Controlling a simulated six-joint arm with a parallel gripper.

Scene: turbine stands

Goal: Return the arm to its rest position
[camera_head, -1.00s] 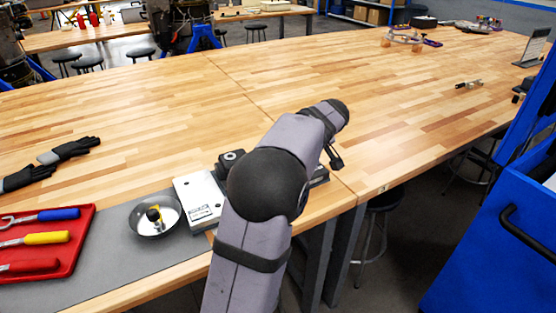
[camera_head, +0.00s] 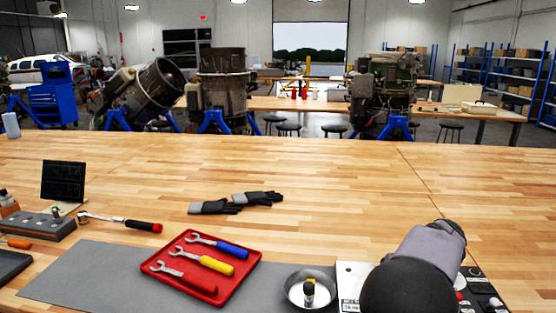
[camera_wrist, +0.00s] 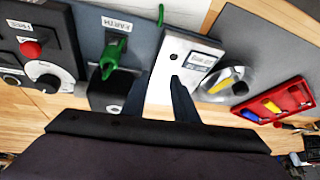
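My arm (camera_head: 415,275) shows at the lower right of the head view, and its gripper is hidden there. In the wrist view my gripper (camera_wrist: 161,84) has its two dark fingers apart, with nothing visibly held between them. The fingers point toward a white labelled box (camera_wrist: 190,58). Left of the box a green clamp (camera_wrist: 114,50) sits on a grey panel marked EARTH (camera_wrist: 88,22).
A metal bowl (camera_head: 289,301) with a yellow and black item stands beside the white box (camera_head: 348,275). A red tray (camera_head: 173,283) holds wrenches. A dark control panel (camera_wrist: 62,50) has a red button and knob. Black gloves (camera_head: 236,203) lie mid-bench. The far bench is largely clear.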

